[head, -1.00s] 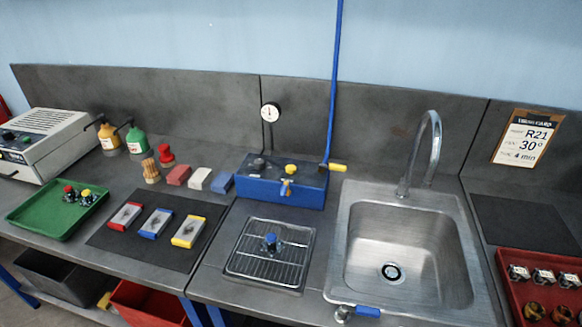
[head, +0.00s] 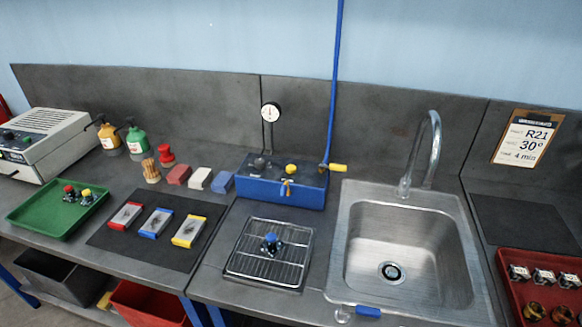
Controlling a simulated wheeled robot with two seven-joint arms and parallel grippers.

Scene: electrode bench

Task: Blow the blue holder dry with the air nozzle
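The blue holder (head: 271,242), a small metal piece with a blue cap, stands on the wire drying rack (head: 246,268) left of the sink. The air nozzle with a yellow handle (head: 336,167) rests at the right end of the blue box (head: 262,189) behind the rack. A blue hose (head: 334,90) runs straight up from it. The blue box carries a yellow knob (head: 291,169) and a brass tap (head: 287,188). Neither of my grippers shows in the head view.
The steel sink (head: 346,260) with a tall faucet (head: 432,140) is right of the rack. A dark mat (head: 110,236) with red, blue and yellow framed pieces lies left. A green tray (head: 30,222) holds two capped holders. A red tray (head: 520,262) stands at the right edge.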

